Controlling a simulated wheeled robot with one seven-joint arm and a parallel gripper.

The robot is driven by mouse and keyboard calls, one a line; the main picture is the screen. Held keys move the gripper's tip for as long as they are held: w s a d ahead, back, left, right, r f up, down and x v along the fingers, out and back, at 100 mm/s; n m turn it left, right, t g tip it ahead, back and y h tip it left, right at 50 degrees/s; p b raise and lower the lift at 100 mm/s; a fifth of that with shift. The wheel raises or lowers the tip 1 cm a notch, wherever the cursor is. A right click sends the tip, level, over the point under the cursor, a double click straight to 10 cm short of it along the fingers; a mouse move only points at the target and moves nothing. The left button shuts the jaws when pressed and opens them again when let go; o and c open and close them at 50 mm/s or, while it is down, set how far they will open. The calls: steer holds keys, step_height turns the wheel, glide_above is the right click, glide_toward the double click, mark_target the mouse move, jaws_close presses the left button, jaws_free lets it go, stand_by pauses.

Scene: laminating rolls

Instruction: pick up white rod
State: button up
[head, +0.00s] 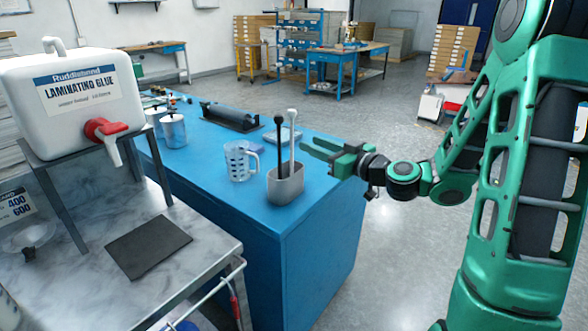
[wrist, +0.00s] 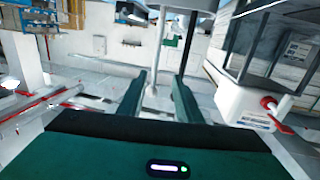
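The white rod (head: 291,152) stands nearly upright in a grey holder (head: 285,186) on the blue cabinet, beside a black rod (head: 279,140). Its lower end is hidden inside the holder. My gripper (head: 310,147) is level with the rods, just right of the white rod, its fingers pointing left toward it. In the wrist view, my gripper (wrist: 160,76) is open with a clear gap between its fingers. The white rod (wrist: 158,55) shows in line with that gap, and the black rod (wrist: 187,40) is to its right. I see no finger closed on the white rod.
A clear measuring jug (head: 238,162) stands left of the holder on the blue cabinet (head: 205,190). Metal cans (head: 173,131) and a dark roller (head: 230,116) are farther back. The white glue container (head: 75,95) is on a stand at left. The floor right of the cabinet is open.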

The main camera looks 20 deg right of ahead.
mark_target(291, 129)
steer(key=shift+t, duration=0.3)
steer(key=x, duration=1.1)
steer(key=shift+w+d+r, duration=0.15)
steer(key=shift+d+r, duration=0.2)
jaws_close()
